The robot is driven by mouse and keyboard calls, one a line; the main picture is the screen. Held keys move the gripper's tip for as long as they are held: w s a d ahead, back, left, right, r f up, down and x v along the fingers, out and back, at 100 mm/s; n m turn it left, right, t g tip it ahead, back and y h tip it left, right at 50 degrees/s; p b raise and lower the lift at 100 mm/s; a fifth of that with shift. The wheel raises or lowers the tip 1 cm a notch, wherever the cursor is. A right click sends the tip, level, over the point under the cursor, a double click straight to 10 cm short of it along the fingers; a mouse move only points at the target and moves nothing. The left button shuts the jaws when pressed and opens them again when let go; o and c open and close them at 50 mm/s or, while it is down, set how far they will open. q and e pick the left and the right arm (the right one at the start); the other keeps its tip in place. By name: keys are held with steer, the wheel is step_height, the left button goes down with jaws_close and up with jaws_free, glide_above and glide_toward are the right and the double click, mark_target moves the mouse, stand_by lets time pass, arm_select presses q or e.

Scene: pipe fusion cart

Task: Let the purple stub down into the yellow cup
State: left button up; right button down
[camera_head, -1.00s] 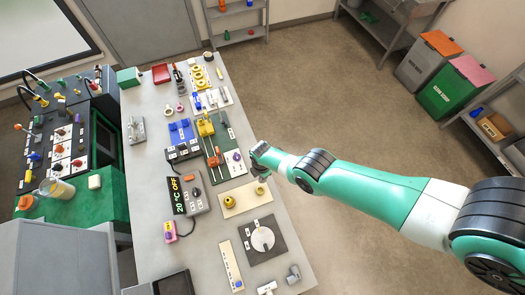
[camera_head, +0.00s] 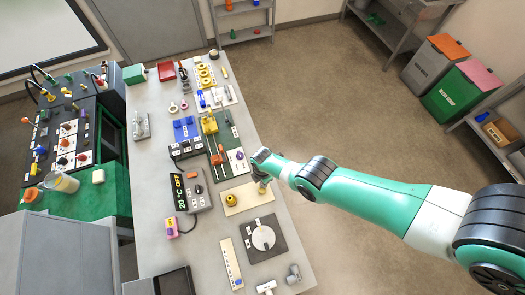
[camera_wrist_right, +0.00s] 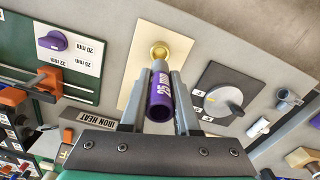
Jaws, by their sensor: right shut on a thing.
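The purple stub (camera_wrist_right: 159,98), marked 25 mm, is between the fingers of my right gripper (camera_wrist_right: 158,100) in the wrist view. The gripper is shut on it. The yellow cup (camera_wrist_right: 160,50) stands on the cream board beyond the stub's far end, and the stub overlaps the picture just below it. I cannot tell the gap between them. In the head view the yellow cup (camera_head: 231,197) is on the cream board (camera_head: 246,204), and my right gripper (camera_head: 262,182) is over the board's right end, to the right of the cup. My left gripper is not in view.
A dark plate with a grey dial (camera_head: 263,238) lies in front of the board. A grey heater box with a display (camera_head: 187,190) stands to the left. A green board (camera_head: 222,135) with yellow and orange fittings lies behind.

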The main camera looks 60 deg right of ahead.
steer(key=shift+f+b, duration=2)
steer(key=shift+f, duration=0.35)
steer(key=shift+f+b, duration=2)
steer(key=c, duration=0.6)
jaws_free()
steer(key=shift+o, duration=0.2)
